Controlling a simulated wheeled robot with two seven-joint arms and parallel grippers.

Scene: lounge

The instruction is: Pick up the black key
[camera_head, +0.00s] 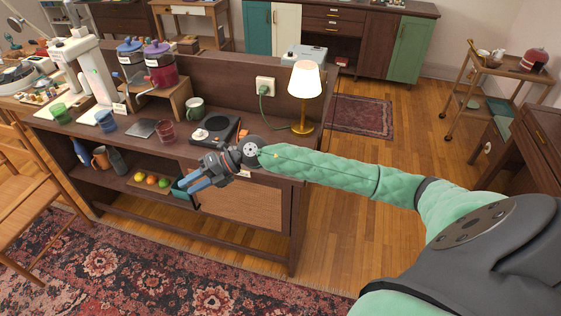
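I cannot make out a black key in the head view. My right arm reaches in from the right, and its gripper (188,182) is low in front of the wooden sideboard (245,207). My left gripper is not in view.
On the sideboard top stand a lit lamp (305,82), a black hot plate (214,130), a red glass (166,133) and a dark green mug (195,109). Colourful fruit (152,180) lies on the shelf left of the drawer. A wooden chair (30,200) stands at left.

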